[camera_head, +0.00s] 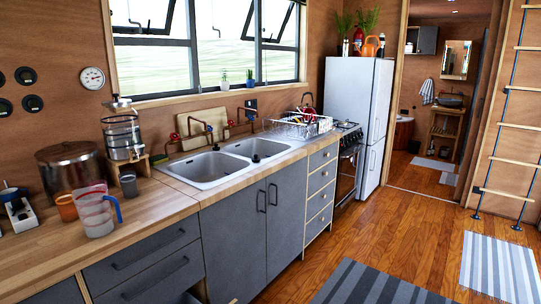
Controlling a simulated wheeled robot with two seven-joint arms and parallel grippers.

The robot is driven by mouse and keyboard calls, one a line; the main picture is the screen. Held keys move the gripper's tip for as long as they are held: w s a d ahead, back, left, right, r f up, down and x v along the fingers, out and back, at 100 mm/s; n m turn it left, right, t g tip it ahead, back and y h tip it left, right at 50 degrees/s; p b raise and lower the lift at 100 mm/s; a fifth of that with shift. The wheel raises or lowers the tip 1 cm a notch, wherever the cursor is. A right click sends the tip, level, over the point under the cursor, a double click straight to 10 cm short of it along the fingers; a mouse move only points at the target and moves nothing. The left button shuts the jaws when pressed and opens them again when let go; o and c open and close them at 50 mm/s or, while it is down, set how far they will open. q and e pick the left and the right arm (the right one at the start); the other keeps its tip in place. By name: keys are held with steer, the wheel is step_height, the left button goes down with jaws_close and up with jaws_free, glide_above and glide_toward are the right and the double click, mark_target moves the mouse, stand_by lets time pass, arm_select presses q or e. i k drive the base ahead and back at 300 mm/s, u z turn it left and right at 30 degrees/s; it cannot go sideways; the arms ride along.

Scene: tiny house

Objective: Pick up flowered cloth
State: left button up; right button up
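I cannot make out a flowered cloth in the head view. A small white and blue striped cloth (427,91) hangs on the wall of the far room, but I see no flowers on it. Neither of my grippers shows in this view.
A wooden counter (150,207) with a double sink (210,168) runs along the left. Jugs, pots and a dish rack (300,126) stand on it. A white fridge (350,95) is behind, and a ladder (510,110) at right. The floor has striped rugs (375,285) and free room.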

mark_target(325, 125)
steer(key=z, duration=0.5)
steer(key=k, duration=0.6)
steer(key=z, duration=0.9)
steer(key=i, duration=2.3)
steer(key=u, duration=0.2)
steer(key=i, duration=2.45)
steer(key=u, duration=0.8)
